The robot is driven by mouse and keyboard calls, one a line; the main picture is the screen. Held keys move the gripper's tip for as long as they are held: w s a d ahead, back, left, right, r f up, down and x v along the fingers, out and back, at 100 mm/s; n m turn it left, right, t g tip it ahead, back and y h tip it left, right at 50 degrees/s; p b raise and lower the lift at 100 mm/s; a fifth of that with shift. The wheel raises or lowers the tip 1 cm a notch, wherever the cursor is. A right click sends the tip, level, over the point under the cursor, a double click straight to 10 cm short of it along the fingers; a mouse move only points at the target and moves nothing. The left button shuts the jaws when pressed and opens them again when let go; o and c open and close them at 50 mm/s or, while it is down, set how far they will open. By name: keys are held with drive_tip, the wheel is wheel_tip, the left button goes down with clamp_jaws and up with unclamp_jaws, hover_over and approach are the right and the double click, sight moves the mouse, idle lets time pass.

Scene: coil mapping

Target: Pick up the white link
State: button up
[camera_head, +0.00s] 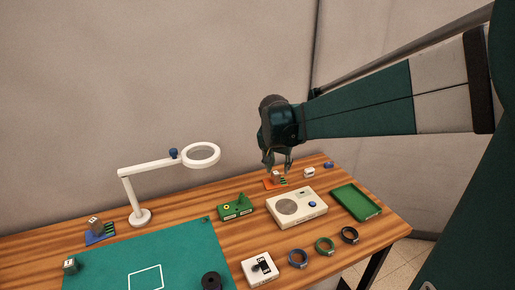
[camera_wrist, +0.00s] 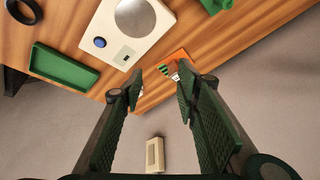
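A small white piece (camera_head: 309,172), which looks like the white link, lies near the back right of the wooden table in the head view. In the wrist view only a sliver of white (camera_wrist: 141,92) shows beside the left finger, which hides the rest. My gripper (camera_head: 278,166) is open and empty. In the head view it hangs left of the white piece, over or behind an orange pad. In the wrist view the fingers (camera_wrist: 160,78) are spread apart, with table edge and the orange pad between them.
The orange pad (camera_head: 269,184) bears a grey block. A cream box with a round disc (camera_head: 306,216) and a green tray (camera_head: 349,206) stand in front. A blue piece (camera_head: 328,165) lies right of the white piece. A cream slotted block (camera_wrist: 155,154) shows beyond the table edge.

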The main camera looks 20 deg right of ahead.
drive_tip(key=w+d+f+m+g+p, duration=0.2)
drive_tip(key=w+d+f+m+p, duration=0.2)
drive_tip(key=w+d, duration=0.6)
drive_tip(key=m+g+h+p, duration=0.2)
drive_tip(key=m+p, duration=0.2)
approach(308, 169)
drive_tip(key=x, duration=0.2)
drive_tip(key=shift+s+d+f, duration=0.2)
drive_tip(key=shift+d, duration=0.1)
drive_tip(key=shift+y, duration=0.3)
drive_tip(key=shift+x, duration=1.25)
drive_tip(key=shift+x, duration=2.65)
drive_tip(key=shift+w, duration=0.1)
